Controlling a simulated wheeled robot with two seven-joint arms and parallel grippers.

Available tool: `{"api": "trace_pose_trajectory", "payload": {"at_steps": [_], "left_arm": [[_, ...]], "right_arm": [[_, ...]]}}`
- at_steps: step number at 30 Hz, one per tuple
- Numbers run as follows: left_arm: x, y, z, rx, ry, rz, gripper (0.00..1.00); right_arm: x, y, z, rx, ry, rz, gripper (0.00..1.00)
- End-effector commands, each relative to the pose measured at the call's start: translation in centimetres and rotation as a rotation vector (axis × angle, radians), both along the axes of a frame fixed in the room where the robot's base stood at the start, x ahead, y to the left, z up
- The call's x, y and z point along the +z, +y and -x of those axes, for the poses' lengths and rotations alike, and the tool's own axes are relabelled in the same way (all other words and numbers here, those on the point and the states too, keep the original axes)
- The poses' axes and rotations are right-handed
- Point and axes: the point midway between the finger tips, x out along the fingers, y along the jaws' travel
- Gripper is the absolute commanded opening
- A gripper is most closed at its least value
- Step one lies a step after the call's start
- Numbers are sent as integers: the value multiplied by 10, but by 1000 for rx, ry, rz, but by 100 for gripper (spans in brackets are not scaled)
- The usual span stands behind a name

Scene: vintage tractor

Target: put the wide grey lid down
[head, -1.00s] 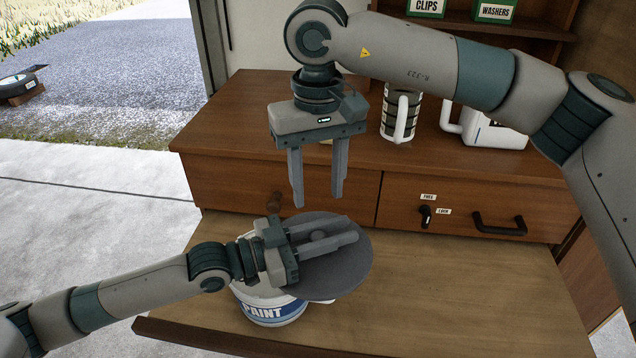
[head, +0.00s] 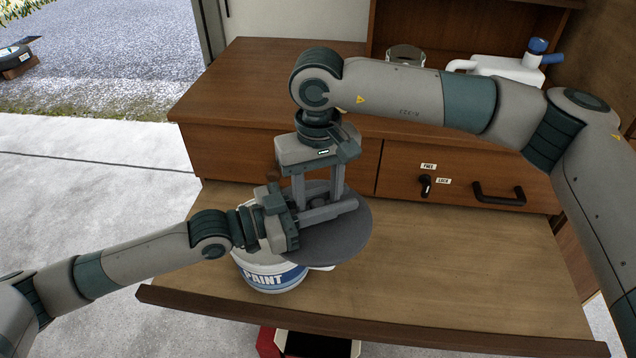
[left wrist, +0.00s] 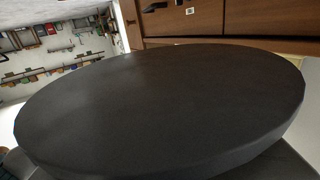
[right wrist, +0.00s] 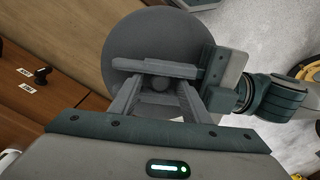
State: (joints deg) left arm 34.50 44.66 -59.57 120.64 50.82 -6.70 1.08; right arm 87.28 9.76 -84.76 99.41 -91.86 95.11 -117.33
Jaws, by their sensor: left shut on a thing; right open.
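The wide grey lid (head: 345,240) is a flat dark disc with a small knob (right wrist: 159,83) on top. My left gripper (head: 330,208) is shut on it at the knob and holds it over the paint can (head: 268,275), partly covering the can. In the left wrist view the lid (left wrist: 160,110) fills most of the picture. My right gripper (head: 318,190) is open, pointing down from above. In the right wrist view its fingertips (right wrist: 158,95) are on either side of the knob, close to my left fingers. I cannot tell whether they touch anything.
The wooden work surface (head: 470,270) is bare to the right of the can. Behind it stands a drawer front with a black handle (head: 498,193) and a small knob (head: 426,186). A white jug (head: 500,68) and a mug (head: 405,57) stand on top. Something red (head: 268,342) shows below the front edge.

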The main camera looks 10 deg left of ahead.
Motion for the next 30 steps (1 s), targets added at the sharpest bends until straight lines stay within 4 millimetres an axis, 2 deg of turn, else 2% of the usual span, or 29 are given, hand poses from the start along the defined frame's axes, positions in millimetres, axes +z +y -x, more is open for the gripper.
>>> {"api": "trace_pose_trajectory", "payload": {"at_steps": [5, 13, 14, 18, 19, 20, 21, 23, 24, 30], "left_arm": [[0, 0, 0, 0, 0, 0, 0], [0, 0, 0, 0, 0, 0, 0], [0, 0, 0, 0, 0, 0, 0], [0, 0, 0, 0, 0, 0, 0], [0, 0, 0, 0, 0, 0, 0], [0, 0, 0, 0, 0, 0, 0], [0, 0, 0, 0, 0, 0, 28], [0, 0, 0, 0, 0, 0, 42], [0, 0, 0, 0, 0, 0, 45], [0, 0, 0, 0, 0, 0, 45]], "right_arm": [[-8, 0, 0, 0, 0, 0, 43], [-9, 0, 0, 0, 0, 1, 43], [-9, 0, 0, 0, 0, 1, 40], [-9, 0, 0, 0, 0, 1, 7], [-9, 0, 0, 0, 0, 1, 2], [-9, 0, 0, 0, 0, 1, 2], [-9, 0, 0, 0, 0, 1, 2], [-9, 0, 0, 0, 0, 1, 2], [-9, 0, 0, 0, 0, 1, 2], [-9, 0, 0, 0, 0, 1, 2]]}}
